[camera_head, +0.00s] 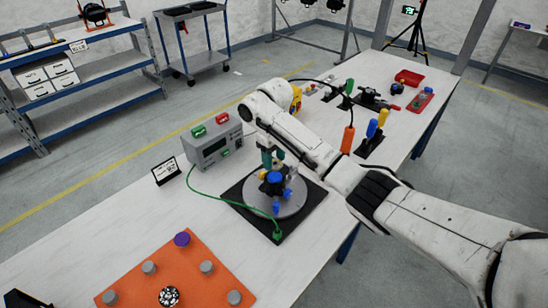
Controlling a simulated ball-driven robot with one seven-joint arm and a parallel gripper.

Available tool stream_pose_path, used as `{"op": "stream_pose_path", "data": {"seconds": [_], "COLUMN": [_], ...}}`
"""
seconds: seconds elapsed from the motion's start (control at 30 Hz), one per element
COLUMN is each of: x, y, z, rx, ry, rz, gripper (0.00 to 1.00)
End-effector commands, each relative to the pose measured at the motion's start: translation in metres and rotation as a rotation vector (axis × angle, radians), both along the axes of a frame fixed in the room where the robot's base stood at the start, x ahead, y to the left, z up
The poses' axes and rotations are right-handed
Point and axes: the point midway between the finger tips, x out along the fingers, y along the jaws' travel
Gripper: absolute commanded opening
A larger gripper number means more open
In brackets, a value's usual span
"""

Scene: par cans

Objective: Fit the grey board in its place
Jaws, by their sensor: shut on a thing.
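A round grey plate (292,208) lies on a black square mat (312,206) on the white table. It is the only flat grey piece I see clearly; I cannot tell whether it is the grey board. Blue parts (274,177) and a small yellow knob stand at its middle. My gripper (272,163) points down over the plate, with teal fingers partly behind my forearm. It appears shut on the blue part at the plate's middle. The contact is small and partly hidden, and I cannot tell whether the plate touches the mat all round.
A grey meter box (213,142) stands behind left, its green cable (222,199) running to the mat's front. A small sign (166,171) stands beside it. An orange board (190,276) with several knobs lies at front left. Tools and a red tray (408,78) occupy the far end.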

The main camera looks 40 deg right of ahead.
Motion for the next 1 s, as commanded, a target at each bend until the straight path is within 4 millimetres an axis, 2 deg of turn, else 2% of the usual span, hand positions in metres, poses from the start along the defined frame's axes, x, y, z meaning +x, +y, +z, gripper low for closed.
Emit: {"op": "stream_pose_path", "data": {"seconds": [0.03, 0.5, 1.0], "x": [0.0, 0.0, 0.0], "y": [0.0, 0.0, 0.0], "z": [-0.007, -0.042, -0.048], "rx": [-0.001, 0.0, 0.0], "ry": [0.0, 0.0, -0.001], "rz": [0.0, -0.001, -0.001], "gripper": [0.22, 0.22, 0.22]}}
